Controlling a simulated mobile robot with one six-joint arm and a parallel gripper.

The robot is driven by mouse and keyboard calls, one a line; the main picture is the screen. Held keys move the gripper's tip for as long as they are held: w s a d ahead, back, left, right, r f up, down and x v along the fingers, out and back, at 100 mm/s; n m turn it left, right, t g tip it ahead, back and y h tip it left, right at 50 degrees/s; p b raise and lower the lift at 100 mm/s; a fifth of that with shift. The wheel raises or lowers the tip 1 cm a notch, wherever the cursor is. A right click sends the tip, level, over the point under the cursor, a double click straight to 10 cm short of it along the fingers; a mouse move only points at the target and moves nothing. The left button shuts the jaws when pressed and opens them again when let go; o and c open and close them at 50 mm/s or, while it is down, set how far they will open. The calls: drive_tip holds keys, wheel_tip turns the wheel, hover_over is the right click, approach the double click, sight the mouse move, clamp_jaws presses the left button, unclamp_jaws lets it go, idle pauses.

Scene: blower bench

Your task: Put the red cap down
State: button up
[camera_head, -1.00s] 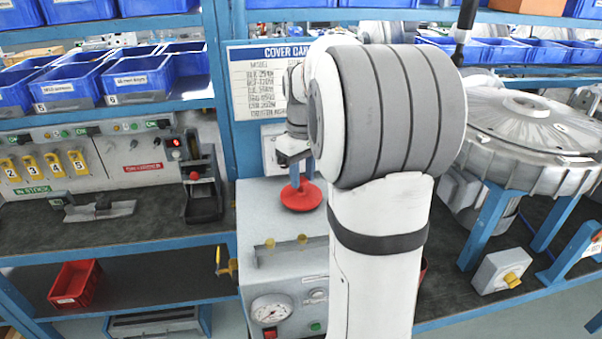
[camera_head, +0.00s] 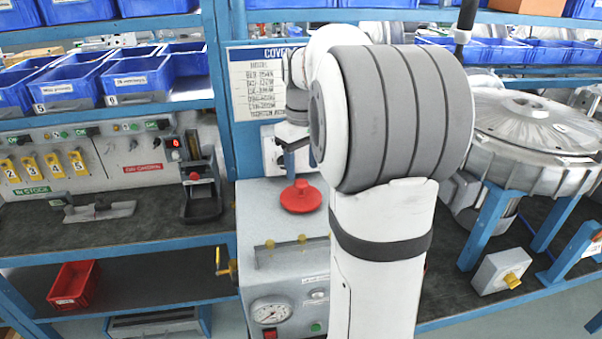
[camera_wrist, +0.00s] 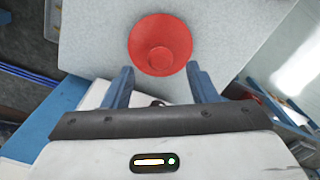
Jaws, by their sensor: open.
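The red cap (camera_head: 300,196) rests on the light grey top of the box-shaped unit (camera_head: 262,212) in the middle of the head view. It is a round disc with a small raised knob. In the wrist view the red cap (camera_wrist: 160,45) lies on the pale surface, just beyond my fingertips. My gripper (camera_wrist: 162,80) is open and empty, its two blue fingers spread wide and apart from the cap. In the head view my gripper (camera_head: 291,162) is above the cap, partly hidden by my arm.
The unit's front carries a gauge (camera_head: 271,309) and yellow fittings (camera_head: 285,241). A dark holder with a red knob (camera_head: 200,190) stands on the bench at left. A large metal blower housing (camera_head: 535,135) stands at right. Blue bins (camera_head: 138,76) line the shelf above.

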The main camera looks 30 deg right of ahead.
sight(302, 182)
wheel_tip(302, 182, up, 9)
drive_tip(key=s+a+f+m+t, duration=0.1)
drive_tip(key=s+a+f, duration=0.6)
drive_tip(key=s, duration=0.2)
drive_tip(key=s+a+f+m+t, duration=0.1)
drive_tip(key=s+a+f+t, duration=0.1)
drive_tip(key=s+a+f, duration=0.5)
drive_tip(key=s+f, duration=0.1)
drive_tip(key=s, duration=0.2)
drive_tip(key=shift+a+m, duration=0.25)
drive_tip(key=shift+m, duration=0.15)
drive_tip(key=shift+s+f, duration=0.1)
drive_tip(key=shift+c, duration=0.3)
